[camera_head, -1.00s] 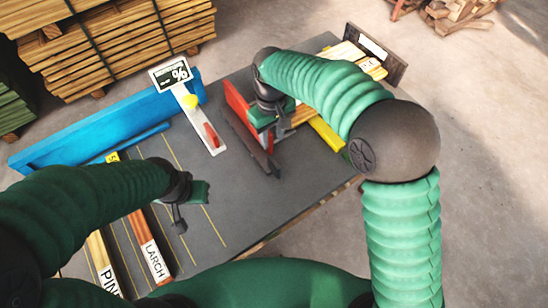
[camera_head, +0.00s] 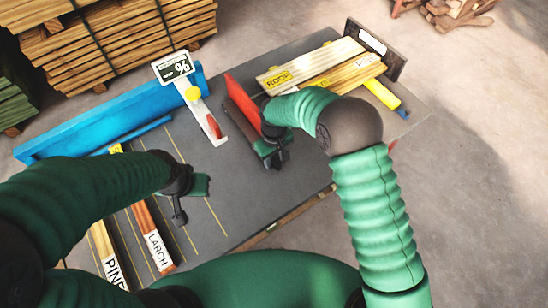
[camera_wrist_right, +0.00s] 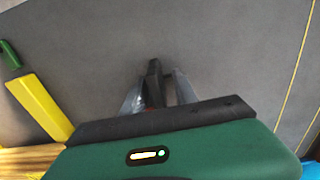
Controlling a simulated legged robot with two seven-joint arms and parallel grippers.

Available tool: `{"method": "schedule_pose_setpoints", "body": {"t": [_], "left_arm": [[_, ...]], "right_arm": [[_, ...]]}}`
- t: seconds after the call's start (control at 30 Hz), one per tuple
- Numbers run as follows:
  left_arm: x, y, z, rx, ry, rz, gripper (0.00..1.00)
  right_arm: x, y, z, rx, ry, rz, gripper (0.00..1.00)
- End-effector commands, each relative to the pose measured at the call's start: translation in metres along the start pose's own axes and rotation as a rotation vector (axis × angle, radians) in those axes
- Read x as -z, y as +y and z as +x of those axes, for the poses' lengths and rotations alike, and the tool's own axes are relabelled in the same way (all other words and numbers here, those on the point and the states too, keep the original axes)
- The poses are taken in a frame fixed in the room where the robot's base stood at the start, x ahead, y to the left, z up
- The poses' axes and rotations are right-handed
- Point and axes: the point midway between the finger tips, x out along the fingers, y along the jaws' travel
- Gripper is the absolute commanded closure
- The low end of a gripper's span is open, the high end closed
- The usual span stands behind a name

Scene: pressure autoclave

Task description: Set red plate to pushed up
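The red plate (camera_head: 242,100) stands tilted on edge in the middle of the dark table, with a dark strip along its left side. In the head view my right gripper (camera_head: 279,158) is at the plate's near end, low over the table, and its wrist hides part of the plate. In the right wrist view its two grey fingers (camera_wrist_right: 157,92) are apart, with a dark narrow bar (camera_wrist_right: 153,78) between them and a gap beside it. I cannot tell whether they touch the bar. My left gripper (camera_head: 179,212) hangs at the left of the table; its opening is unclear.
A white stand with a percent sign (camera_head: 174,67) and a blue fence (camera_head: 105,118) are left of the plate. Labelled boards (camera_head: 312,62) and a yellow bar (camera_head: 381,93) lie at the far right. LARCH (camera_head: 150,240) and PINE boards (camera_head: 107,254) lie near left.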

Motion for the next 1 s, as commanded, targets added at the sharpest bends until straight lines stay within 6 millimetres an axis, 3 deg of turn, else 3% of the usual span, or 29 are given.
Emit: {"method": "schedule_pose_setpoints", "body": {"t": [0.13, 0.4, 1.0], "left_arm": [[0.0, 0.0, 0.0001, 0.0, 0.0, 0.0, 1.0], [0.0, 0.0001, 0.0001, 0.0, 0.0, 0.0, 1.0], [0.0, 0.0, 0.0, 0.0, 0.0, 0.0, 1.0]], "right_arm": [[-0.0001, 0.0007, -0.0001, 0.0, 0.0, 0.001, 0.65], [-0.0003, 0.0002, -0.0005, 0.0, 0.0, 0.0, 1.0], [-0.0001, -0.0002, -0.0009, 0.001, 0.0, 0.001, 1.0]]}}
